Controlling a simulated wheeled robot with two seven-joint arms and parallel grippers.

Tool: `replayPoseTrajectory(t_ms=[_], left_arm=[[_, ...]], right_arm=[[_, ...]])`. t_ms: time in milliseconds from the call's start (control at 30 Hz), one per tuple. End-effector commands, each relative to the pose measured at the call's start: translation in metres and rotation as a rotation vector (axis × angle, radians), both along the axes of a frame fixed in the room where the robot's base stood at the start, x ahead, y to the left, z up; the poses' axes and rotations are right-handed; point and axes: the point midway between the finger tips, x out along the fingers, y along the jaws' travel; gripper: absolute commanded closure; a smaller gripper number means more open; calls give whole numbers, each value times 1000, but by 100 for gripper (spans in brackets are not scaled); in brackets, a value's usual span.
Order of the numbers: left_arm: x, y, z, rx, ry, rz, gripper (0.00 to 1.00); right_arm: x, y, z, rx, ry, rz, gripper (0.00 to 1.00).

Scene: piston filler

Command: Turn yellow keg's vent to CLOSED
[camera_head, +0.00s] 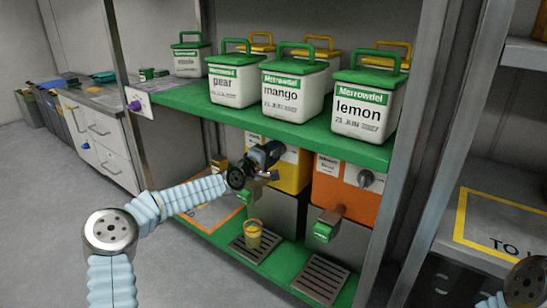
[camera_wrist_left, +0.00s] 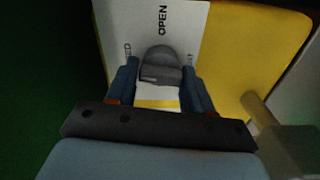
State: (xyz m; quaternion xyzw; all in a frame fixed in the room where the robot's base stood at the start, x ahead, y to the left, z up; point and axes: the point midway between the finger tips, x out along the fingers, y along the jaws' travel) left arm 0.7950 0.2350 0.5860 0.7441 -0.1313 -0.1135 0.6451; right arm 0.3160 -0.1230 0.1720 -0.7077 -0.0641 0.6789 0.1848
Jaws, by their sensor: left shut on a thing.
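The yellow keg (camera_head: 293,172) stands on the lower shelf, left of the orange keg. My left gripper (camera_head: 266,158) is at its front and hides its vent from the head view. In the left wrist view, the grey vent knob (camera_wrist_left: 160,62) sits between the two blue fingers of my left gripper (camera_wrist_left: 160,82), which is shut on it. The word OPEN is printed on the white panel (camera_wrist_left: 185,25) above the knob. Smaller lettering on either side is partly covered by the fingers. Which mark the knob points to is unclear. My right gripper is out of view.
The orange keg (camera_head: 340,196) has its own grey knob (camera_head: 366,179) and a green-ended tap (camera_head: 324,231). A cup (camera_head: 252,236) of yellow drink stands on the left drip tray (camera_head: 240,247). White tubs, including lemon (camera_head: 364,105), line the green shelf (camera_head: 300,134) above my gripper.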

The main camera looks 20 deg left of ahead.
Motion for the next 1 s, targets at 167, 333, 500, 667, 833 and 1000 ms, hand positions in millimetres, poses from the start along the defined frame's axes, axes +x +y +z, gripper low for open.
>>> replayPoseTrajectory(t_ms=[167, 333, 500, 667, 833, 1000], left_arm=[[0, 1, -4, -81, 32, 0, 79], [0, 1, -3, -127, 49, 0, 79], [0, 1, -2, -146, 56, 0, 79], [0, 1, -2, -149, 57, 1, 79], [0, 1, -2, -149, 56, 1, 79], [0, 1, -2, -149, 56, 1, 30]], right_arm=[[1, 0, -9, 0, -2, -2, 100], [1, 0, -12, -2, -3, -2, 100], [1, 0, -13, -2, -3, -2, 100], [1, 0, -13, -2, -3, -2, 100], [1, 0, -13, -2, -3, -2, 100], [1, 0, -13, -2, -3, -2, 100]])
